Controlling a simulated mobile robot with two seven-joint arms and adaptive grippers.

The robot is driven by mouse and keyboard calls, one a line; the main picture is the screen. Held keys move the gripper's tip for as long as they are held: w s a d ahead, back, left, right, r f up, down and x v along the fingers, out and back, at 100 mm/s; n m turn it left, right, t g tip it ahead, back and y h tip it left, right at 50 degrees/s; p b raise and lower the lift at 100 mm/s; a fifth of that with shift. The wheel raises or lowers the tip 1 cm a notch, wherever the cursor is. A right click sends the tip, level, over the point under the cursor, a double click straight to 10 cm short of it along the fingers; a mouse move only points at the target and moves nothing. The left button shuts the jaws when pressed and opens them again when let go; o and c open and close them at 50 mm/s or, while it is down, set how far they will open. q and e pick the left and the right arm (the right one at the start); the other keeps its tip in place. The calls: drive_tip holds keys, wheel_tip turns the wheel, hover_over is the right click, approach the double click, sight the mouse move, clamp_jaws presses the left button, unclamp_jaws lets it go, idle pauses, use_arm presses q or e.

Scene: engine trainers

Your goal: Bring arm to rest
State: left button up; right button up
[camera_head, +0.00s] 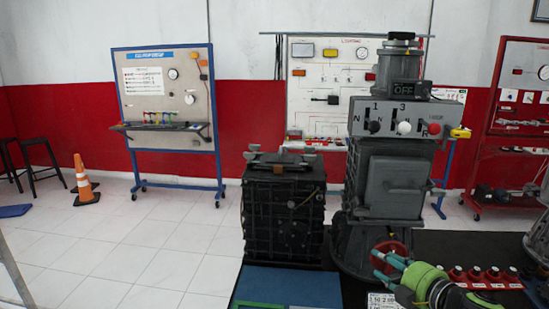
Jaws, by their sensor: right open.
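My right gripper (381,266) shows at the bottom right, with teal fingers and a bright green body. Its fingers are spread and point left, and nothing shows between them. It is in front of the base of a grey machine (388,185), overlapping a dark red round part (391,250) in the picture; I cannot tell whether they touch. My left gripper is not in view.
A row of red knobs (480,274) lies just right of my gripper. A black ribbed block (283,215) stands left of the machine, behind a blue mat (290,285). Trainer boards (166,95) line the wall. A traffic cone (84,182) stands on open tiled floor.

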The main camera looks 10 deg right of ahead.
drive_tip(key=s+a+f+m+g+h, duration=0.25)
drive_tip(key=s+a+f+m, duration=0.45)
drive_tip(key=a+f, duration=0.45)
drive_tip(key=s+a+f+m+g+h, duration=0.1)
drive_tip(key=s+f+m+g, duration=0.4)
drive_tip(key=s, duration=0.7)
drive_tip(key=s+f+m+g, duration=0.25)
drive_tip(key=s+f, duration=0.35)
drive_tip(key=s, duration=0.6)
wheel_tip(320, 180, down, 23)
drive_tip(key=s+g, duration=0.2)
drive_tip(key=s, duration=0.1)
drive_tip(key=s+d+f+g, duration=0.1)
drive_tip(key=s+d+f, duration=0.1)
drive_tip(key=s+f, duration=1.2)
drive_tip(key=shift+s+d+f+n+g, duration=0.2)
drive_tip(key=shift+s+d+n+g, duration=0.15)
drive_tip(key=shift+s, duration=0.4)
